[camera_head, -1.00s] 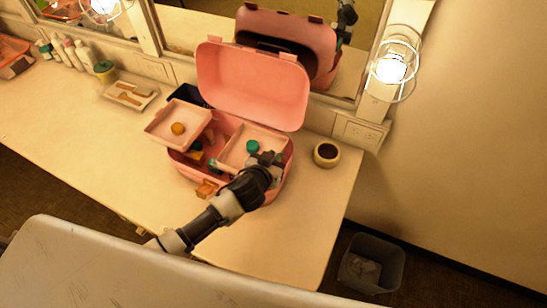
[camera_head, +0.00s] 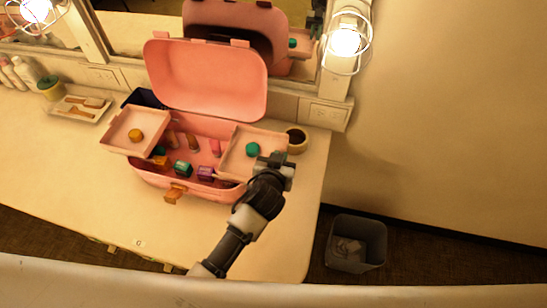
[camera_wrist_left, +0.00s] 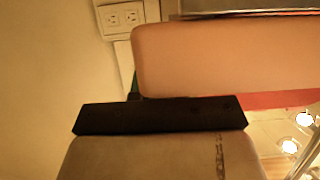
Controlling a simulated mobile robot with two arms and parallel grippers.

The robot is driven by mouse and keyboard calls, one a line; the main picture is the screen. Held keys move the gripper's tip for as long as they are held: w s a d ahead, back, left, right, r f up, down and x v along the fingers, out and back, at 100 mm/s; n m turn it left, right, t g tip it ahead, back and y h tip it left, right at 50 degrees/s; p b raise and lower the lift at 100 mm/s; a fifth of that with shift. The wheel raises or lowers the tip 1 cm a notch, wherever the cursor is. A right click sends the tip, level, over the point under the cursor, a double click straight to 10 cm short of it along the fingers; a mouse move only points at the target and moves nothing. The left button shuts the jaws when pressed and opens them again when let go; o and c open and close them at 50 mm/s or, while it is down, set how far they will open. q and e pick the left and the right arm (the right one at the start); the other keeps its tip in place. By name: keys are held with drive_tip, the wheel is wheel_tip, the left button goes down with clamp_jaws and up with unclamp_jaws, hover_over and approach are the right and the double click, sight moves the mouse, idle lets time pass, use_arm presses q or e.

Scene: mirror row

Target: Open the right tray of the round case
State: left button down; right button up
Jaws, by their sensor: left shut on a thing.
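The round-cornered pink case (camera_head: 150,179) stands on the counter with its lid (camera_head: 208,78) raised. Its left tray (camera_head: 117,139) is swung out to the left and holds an orange jar (camera_head: 135,135). Its right tray (camera_head: 236,164) is out to the right, partly past the case wall, and holds a teal jar (camera_head: 252,149). My left gripper (camera_head: 275,161) is shut on the right tray at its front right edge and covers that corner. In the left wrist view a dark finger (camera_wrist_left: 160,115) lies against the pink tray (camera_wrist_left: 225,58). My right gripper is not in view.
Several small items, including a green one (camera_head: 182,168) and a purple one (camera_head: 205,173), lie in the case between the trays. A tape-like roll (camera_head: 296,139) stands just right of the right tray. The mirror is behind; a bin (camera_head: 356,243) stands on the floor.

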use_arm(q)
drive_tip(key=c, duration=1.2)
unclamp_jaws()
drive_tip(key=shift+o, duration=0.2)
drive_tip(key=b+v, duration=0.1)
drive_tip(key=v, duration=0.9)
drive_tip(key=shift+s+r, duration=0.2)
drive_tip(key=shift+s, duration=0.15)
